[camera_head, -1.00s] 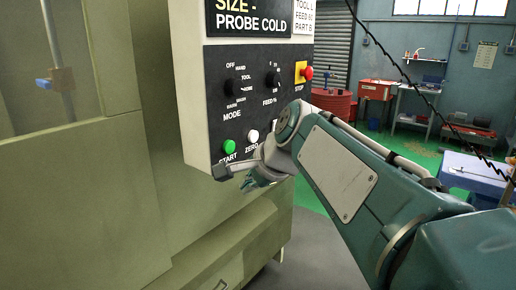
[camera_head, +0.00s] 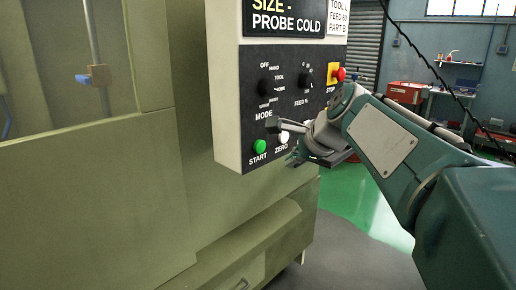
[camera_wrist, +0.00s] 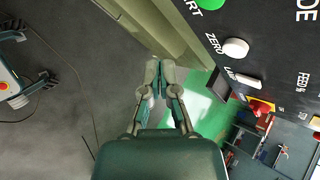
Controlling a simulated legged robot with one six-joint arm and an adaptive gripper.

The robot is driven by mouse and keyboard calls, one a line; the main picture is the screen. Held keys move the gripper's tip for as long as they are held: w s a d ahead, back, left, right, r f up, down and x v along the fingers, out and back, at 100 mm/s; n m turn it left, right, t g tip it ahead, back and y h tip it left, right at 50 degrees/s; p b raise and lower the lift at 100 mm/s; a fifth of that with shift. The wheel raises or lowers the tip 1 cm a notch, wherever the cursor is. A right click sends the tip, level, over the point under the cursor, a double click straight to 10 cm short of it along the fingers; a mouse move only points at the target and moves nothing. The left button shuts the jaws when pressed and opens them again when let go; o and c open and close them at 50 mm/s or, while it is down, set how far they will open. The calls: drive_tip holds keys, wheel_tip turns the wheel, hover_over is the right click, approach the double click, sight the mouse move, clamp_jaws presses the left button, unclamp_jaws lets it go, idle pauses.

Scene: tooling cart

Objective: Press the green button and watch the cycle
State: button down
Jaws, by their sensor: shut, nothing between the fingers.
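The green button (camera_head: 260,146), labelled START, is at the lower left of the dark control panel (camera_head: 246,108) in the head view. In the wrist view the green button (camera_wrist: 209,4) is cut off by the top edge. My gripper (camera_head: 292,157) is to the right of the green button and slightly lower in the head view, partly hidden by my wrist. In the wrist view my gripper (camera_wrist: 160,64) is shut and empty, its fingertips together below and left of the green button, apart from it in the picture. The depth gap to the panel is unclear.
The white ZERO button (camera_wrist: 236,48) is right of the green one. A red stop button (camera_head: 339,74) on a yellow plate and rotary knobs share the panel. The olive machine body (camera_head: 90,210) fills the left. A red bin (camera_head: 406,92) stands far behind.

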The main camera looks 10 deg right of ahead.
sight(262, 152)
drive_tip(key=shift+w+a, duration=0.6)
drive_tip(key=shift+w, duration=0.2)
drive_tip(key=shift+w+a, duration=0.55)
drive_tip(key=shift+w, duration=0.3)
drive_tip(key=shift+w+a, duration=0.6)
drive_tip(key=shift+w, duration=0.2)
drive_tip(key=shift+w+a+r, duration=0.1)
drive_tip(key=shift+w+a, duration=0.1)
drive_tip(key=shift+w, duration=0.05)
drive_tip(key=shift+w+a, duration=0.3)
drive_tip(key=shift+w, duration=0.2)
idle(1.1)
drive_tip(key=shift+s, duration=0.1)
drive_tip(key=shift+s+d, duration=0.3)
drive_tip(key=shift+s, duration=0.35)
drive_tip(key=shift+d, duration=0.1)
